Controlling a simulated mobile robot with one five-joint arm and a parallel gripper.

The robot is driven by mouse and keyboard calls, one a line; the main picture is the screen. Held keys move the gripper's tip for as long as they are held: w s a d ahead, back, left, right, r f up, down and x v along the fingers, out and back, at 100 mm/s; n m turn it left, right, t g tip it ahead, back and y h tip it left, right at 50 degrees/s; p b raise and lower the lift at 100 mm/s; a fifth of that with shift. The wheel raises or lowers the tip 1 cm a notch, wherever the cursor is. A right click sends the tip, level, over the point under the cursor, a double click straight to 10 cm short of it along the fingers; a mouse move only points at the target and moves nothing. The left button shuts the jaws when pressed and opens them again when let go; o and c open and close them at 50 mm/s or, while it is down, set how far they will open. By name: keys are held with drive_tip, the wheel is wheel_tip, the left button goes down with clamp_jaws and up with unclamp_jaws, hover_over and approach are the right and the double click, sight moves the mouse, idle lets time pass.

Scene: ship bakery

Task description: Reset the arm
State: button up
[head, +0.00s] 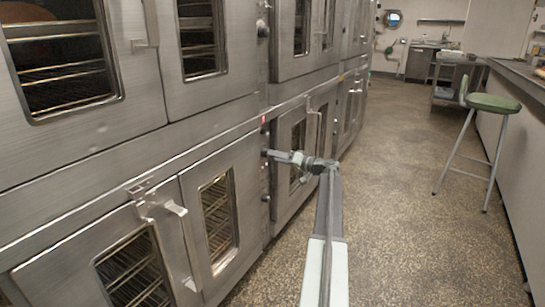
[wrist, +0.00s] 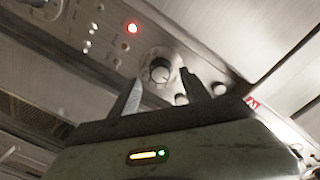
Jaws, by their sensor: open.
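My gripper (head: 276,154) is at the end of my arm, which reaches forward and bends left toward the steel oven front. In the wrist view my gripper (wrist: 162,82) shows two dark fingers, spread apart with nothing held. A round oven knob (wrist: 158,67) appears between and just beyond the fingertips. I cannot tell whether the fingers touch it. A red light (wrist: 132,28) glows on the control panel (wrist: 108,42), above and left of the knob. The red light (head: 263,119) also shows faintly in the head view.
Stacked steel ovens (head: 150,130) line the left side, with a door handle (head: 165,205) sticking out at lower left. The speckled floor (head: 400,220) is open to the right of my arm. A green stool (head: 493,103) stands by the counter (head: 515,150) at right.

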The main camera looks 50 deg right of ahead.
drive_tip(key=v, duration=0.5)
drive_tip(key=shift+d, duration=0.1)
